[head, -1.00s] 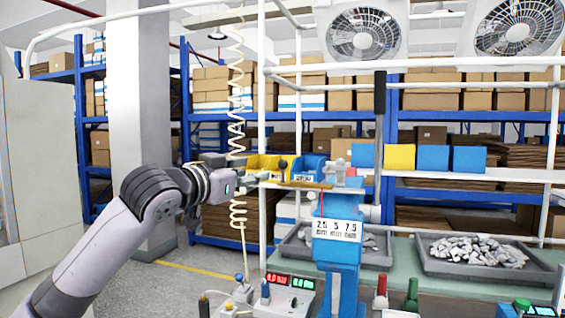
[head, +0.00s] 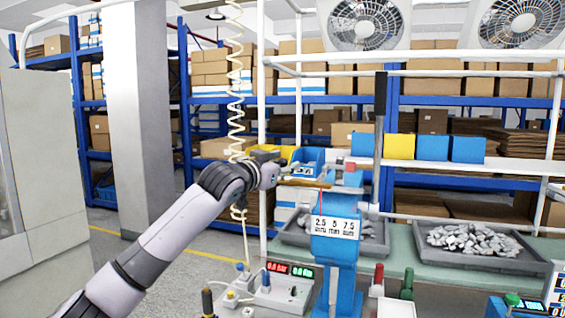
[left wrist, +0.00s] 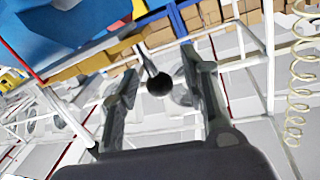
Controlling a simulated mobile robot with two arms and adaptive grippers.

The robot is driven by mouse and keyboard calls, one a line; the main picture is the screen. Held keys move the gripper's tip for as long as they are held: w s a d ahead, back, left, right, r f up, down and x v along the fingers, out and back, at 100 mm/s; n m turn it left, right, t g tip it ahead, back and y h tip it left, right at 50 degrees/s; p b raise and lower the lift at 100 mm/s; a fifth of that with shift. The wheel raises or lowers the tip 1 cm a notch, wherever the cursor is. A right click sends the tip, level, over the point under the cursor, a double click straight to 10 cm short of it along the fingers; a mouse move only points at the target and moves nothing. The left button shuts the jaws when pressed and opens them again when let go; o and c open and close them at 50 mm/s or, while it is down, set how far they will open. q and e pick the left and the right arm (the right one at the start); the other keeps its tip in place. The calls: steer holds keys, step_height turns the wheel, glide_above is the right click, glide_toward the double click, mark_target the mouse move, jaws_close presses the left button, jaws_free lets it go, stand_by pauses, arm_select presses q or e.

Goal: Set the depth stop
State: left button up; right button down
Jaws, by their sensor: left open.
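The blue press (head: 331,250) stands on the bench in the head view, with a white scale plate (head: 335,228) reading 2.5, 5 and 7.5. My left gripper (head: 303,178) is at the upper left side of the press head, coming in from the left. In the left wrist view its two dark fingers (left wrist: 158,68) are open. A black ball knob (left wrist: 159,85) on a thin metal rod lies between them in that picture; I see no finger closed on it. The knob is hard to make out in the head view. My right gripper is not in view.
A tall black-gripped lever (head: 380,95) rises right of the press. Grey trays (head: 480,262) of metal parts lie behind it. A control box with red and green displays (head: 283,288) sits in front. Blue bins (head: 306,160) stand behind the gripper.

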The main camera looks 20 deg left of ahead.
arm_select(q)
steer(key=shift+c, duration=0.3)
jaws_close()
stand_by(0.6)
